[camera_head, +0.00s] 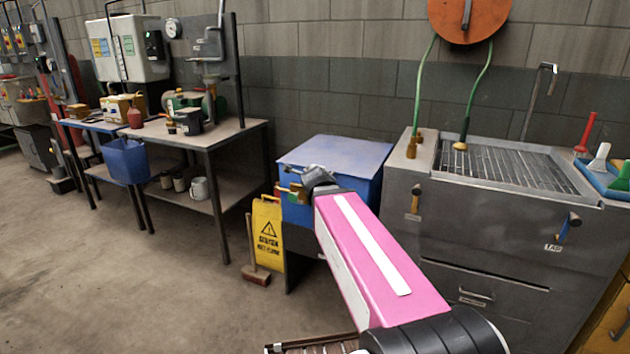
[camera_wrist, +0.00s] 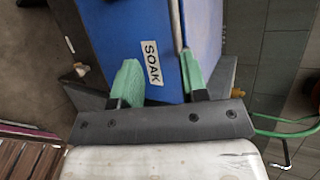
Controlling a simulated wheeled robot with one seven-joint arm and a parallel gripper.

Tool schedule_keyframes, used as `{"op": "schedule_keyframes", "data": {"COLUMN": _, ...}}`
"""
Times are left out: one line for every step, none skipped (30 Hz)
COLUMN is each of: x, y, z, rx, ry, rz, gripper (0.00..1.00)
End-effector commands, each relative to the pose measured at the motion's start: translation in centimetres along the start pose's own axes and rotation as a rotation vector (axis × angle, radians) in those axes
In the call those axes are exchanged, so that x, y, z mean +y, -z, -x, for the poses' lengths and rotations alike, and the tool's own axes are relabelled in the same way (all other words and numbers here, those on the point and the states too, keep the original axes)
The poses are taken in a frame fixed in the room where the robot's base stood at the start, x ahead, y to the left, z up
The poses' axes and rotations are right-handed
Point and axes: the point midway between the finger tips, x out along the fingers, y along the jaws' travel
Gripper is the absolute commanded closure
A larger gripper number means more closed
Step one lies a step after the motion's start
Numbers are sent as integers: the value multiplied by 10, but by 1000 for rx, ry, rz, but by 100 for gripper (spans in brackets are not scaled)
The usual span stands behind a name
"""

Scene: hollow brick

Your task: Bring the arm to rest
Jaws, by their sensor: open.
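My arm (camera_head: 372,250), pink with a white stripe, reaches from the bottom right of the head view towards the blue tank (camera_head: 340,156). My gripper (camera_wrist: 158,74) shows in the wrist view with two green fingertips spread apart and nothing between them. The tank's blue side (camera_wrist: 112,22) with a SOAK label lies in front of the fingers. I cannot tell whether they touch it. In the head view my arm's end covers part of the tank's front, and the fingers are not clearly visible.
A steel sink unit (camera_head: 480,235) with a grate stands close to the right of my arm. A yellow warning sign (camera_head: 268,235) and a broom head (camera_head: 256,275) stand left of the tank. A workbench (camera_head: 200,138) is further left. The floor (camera_head: 130,290) at front left is clear.

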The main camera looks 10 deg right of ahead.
Motion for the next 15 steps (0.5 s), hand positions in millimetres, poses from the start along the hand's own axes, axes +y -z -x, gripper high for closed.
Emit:
{"op": "schedule_keyframes", "data": {"x": 0, "y": 0, "z": 5, "rx": 0, "ry": 1, "rz": 0, "gripper": 60}}
{"op": "schedule_keyframes", "data": {"x": 0, "y": 0, "z": 6, "rx": 0, "ry": 1, "rz": 0, "gripper": 60}}
{"op": "schedule_keyframes", "data": {"x": 0, "y": 0, "z": 6, "rx": -1, "ry": 1, "rz": 0, "gripper": 60}}
{"op": "schedule_keyframes", "data": {"x": 0, "y": 0, "z": 6, "rx": -1, "ry": 1, "rz": 0, "gripper": 60}}
{"op": "schedule_keyframes", "data": {"x": 0, "y": 0, "z": 6, "rx": -1, "ry": 1, "rz": 0, "gripper": 60}}
{"op": "schedule_keyframes", "data": {"x": -1, "y": 0, "z": 6, "rx": -1, "ry": 1, "rz": 0, "gripper": 60}}
{"op": "schedule_keyframes", "data": {"x": -1, "y": 0, "z": 6, "rx": -1, "ry": 1, "rz": 0, "gripper": 60}}
{"op": "schedule_keyframes", "data": {"x": -1, "y": 0, "z": 6, "rx": -1, "ry": 1, "rz": 1, "gripper": 60}}
{"op": "schedule_keyframes", "data": {"x": -1, "y": 0, "z": 5, "rx": -1, "ry": 2, "rz": 1, "gripper": 60}}
{"op": "schedule_keyframes", "data": {"x": -1, "y": 0, "z": 5, "rx": -1, "ry": 2, "rz": 1, "gripper": 60}}
{"op": "schedule_keyframes", "data": {"x": -1, "y": 0, "z": 5, "rx": -1, "ry": 1, "rz": 2, "gripper": 60}}
{"op": "schedule_keyframes", "data": {"x": 0, "y": 0, "z": 5, "rx": 1, "ry": -2, "rz": 7, "gripper": 60}}
{"op": "schedule_keyframes", "data": {"x": 2, "y": 1, "z": 5, "rx": 3, "ry": -6, "rz": 15, "gripper": 60}}
{"op": "schedule_keyframes", "data": {"x": 4, "y": 2, "z": 4, "rx": 6, "ry": -12, "rz": 27, "gripper": 60}}
{"op": "schedule_keyframes", "data": {"x": 8, "y": 4, "z": 3, "rx": 12, "ry": -25, "rz": 51, "gripper": 60}}
